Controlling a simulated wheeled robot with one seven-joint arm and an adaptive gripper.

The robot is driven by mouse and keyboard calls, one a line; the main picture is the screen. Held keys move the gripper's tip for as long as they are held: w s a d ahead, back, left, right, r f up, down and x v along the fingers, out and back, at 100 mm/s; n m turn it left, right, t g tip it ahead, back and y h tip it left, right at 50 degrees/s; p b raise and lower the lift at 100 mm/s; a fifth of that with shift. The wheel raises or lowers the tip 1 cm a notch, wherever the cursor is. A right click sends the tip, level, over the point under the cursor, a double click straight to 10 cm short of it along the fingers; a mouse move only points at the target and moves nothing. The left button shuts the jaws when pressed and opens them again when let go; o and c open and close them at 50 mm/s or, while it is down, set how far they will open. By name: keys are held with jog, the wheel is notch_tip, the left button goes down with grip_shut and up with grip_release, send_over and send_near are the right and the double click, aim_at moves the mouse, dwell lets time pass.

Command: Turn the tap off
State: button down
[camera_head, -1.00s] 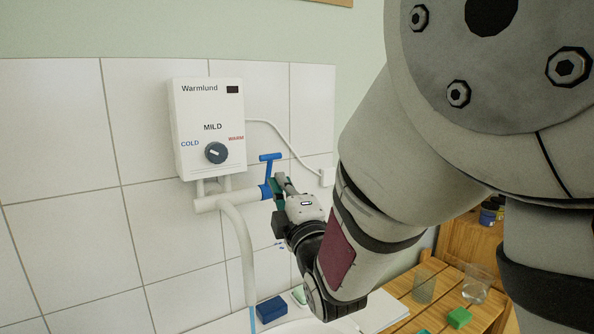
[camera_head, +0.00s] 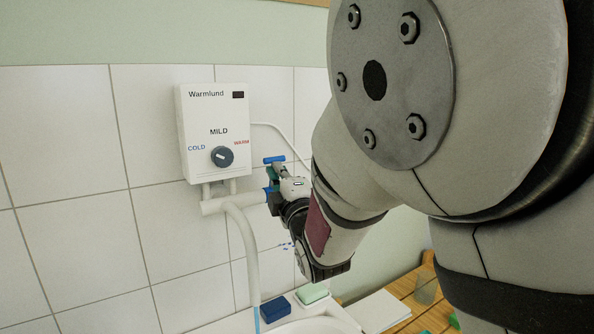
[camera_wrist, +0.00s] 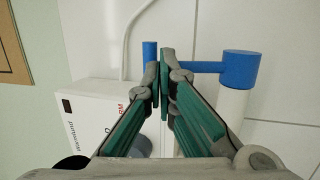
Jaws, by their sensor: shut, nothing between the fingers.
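The tap has a blue T-shaped handle (camera_head: 274,160) at the right end of the white pipe (camera_head: 213,206) under the water heater. In the wrist view the handle's blue hub (camera_wrist: 240,68) is at right and its crossbar (camera_wrist: 149,52) at left. A pale blue stream of water (camera_head: 257,325) comes from the spout. My gripper (camera_head: 271,178) is shut and empty, with green finger pads, at the handle just below the crossbar. In the wrist view my fingertips (camera_wrist: 160,58) overlap the stem close to the crossbar; I cannot tell whether they touch it.
The white water heater (camera_head: 215,130) with its dark dial (camera_head: 222,157) is on the tiled wall left of my gripper. A blue block (camera_head: 275,309) and a green soap-like block (camera_head: 312,293) lie by the basin (camera_head: 308,327). A wooden table (camera_head: 410,297) stands at lower right.

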jog(key=w+g+p, duration=0.1)
jog(key=a+r+g+p, duration=0.1)
jog(key=p, duration=0.1)
jog(key=shift+w+a+r+n, duration=0.2)
jog(key=shift+w+n, duration=0.1)
jog(key=shift+w, duration=0.1)
jog(key=shift+d, duration=0.15)
